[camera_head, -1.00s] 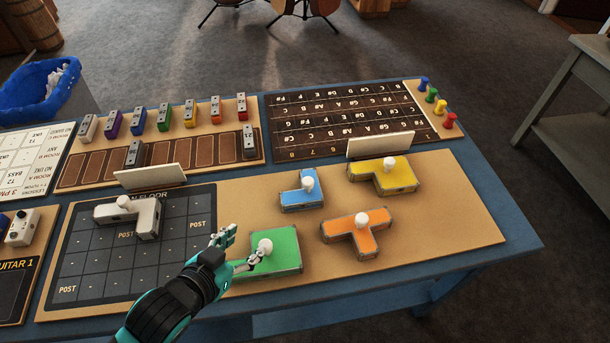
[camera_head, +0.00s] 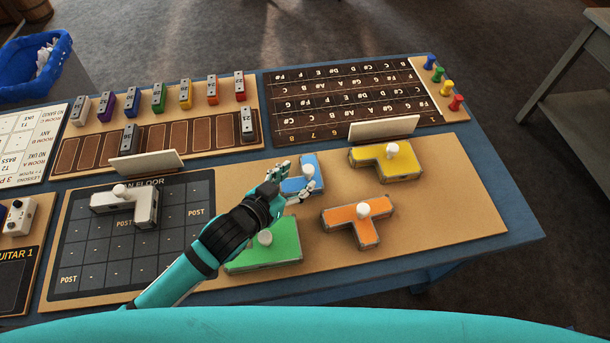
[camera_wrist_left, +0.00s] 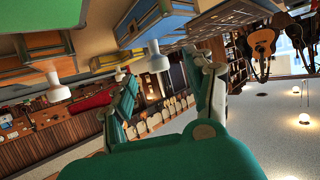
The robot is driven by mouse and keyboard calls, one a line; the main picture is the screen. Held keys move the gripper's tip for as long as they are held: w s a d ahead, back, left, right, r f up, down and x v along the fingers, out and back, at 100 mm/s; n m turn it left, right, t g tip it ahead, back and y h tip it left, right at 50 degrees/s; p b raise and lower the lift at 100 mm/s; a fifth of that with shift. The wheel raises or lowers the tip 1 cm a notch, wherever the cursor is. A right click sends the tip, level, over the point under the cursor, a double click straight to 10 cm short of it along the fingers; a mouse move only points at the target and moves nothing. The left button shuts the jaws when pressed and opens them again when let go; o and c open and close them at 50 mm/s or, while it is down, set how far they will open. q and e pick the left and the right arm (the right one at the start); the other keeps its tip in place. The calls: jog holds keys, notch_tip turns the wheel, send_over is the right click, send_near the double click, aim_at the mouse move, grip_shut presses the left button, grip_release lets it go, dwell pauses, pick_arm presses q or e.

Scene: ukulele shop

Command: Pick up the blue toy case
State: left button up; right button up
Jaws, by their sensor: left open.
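The blue toy case (camera_head: 311,162) lies on the tan board, its near part partly hidden behind my left gripper. It has a white knob (camera_head: 308,170) on top. My left gripper (camera_head: 292,181) is open and empty at the near side of the case, with its fingers spread on either side of the knob as seen from the head. In the left wrist view the blue case (camera_wrist_left: 152,14) is at the top and its knob (camera_wrist_left: 152,60) hangs between the open fingers (camera_wrist_left: 168,85). I cannot tell whether the fingers touch the case. My right gripper is not in view.
A green case (camera_head: 270,250) sits under my left forearm. An orange case (camera_head: 345,222) and a yellow case (camera_head: 400,163) stand to the right. A grey case (camera_head: 140,205) is on the dark grid at left. A white upright card (camera_head: 384,128) stands behind.

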aim_at(306, 171)
pick_arm(q)
jog(key=x, duration=0.3)
jog(key=p+x, duration=0.1)
jog(key=x, duration=0.1)
jog(key=shift+w+d+r, duration=0.2)
jog(key=shift+d+r, duration=0.05)
jog(key=shift+d, duration=0.05)
grip_shut()
